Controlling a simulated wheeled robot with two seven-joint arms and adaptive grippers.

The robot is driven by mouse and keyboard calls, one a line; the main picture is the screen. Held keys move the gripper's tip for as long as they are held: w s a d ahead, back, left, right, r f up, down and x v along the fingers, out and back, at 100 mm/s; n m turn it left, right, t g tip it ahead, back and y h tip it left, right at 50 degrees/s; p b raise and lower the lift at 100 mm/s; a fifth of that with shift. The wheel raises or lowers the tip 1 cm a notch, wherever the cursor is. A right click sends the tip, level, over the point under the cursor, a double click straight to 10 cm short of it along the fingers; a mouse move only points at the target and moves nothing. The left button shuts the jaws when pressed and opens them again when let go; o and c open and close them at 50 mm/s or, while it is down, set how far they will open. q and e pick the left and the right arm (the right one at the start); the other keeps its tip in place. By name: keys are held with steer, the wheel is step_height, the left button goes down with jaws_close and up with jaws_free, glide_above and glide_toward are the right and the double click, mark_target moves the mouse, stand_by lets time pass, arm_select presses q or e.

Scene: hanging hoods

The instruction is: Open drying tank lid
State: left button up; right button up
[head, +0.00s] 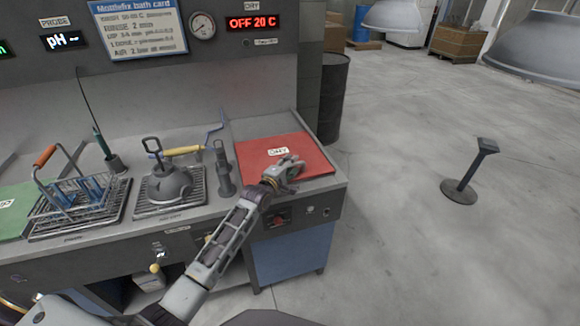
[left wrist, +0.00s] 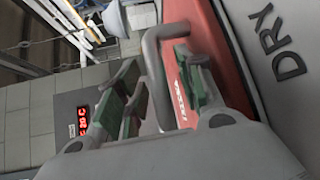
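The drying tank lid (head: 312,158) is a flat red panel with a white DRY label (head: 278,151), lying level on the right end of the bench. My left gripper (head: 292,170) is at the lid's front edge. In the left wrist view, the red lid (left wrist: 215,60) lies behind a bent grey handle bar (left wrist: 155,70). The green-padded fingers of my left gripper (left wrist: 160,88) stand apart on either side of this bar, with a visible gap to the right finger. The handle is largely hidden in the head view. My right gripper is not in view.
Left of the lid stand a dark upright holder (head: 222,170), a rack with a grey hood (head: 170,186) and a wire basket (head: 80,192). A black drum (head: 334,98) stands behind the bench's right end. The floor to the right is mostly clear, with a post (head: 470,172).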

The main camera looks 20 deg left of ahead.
arm_select(q)
jaws_close()
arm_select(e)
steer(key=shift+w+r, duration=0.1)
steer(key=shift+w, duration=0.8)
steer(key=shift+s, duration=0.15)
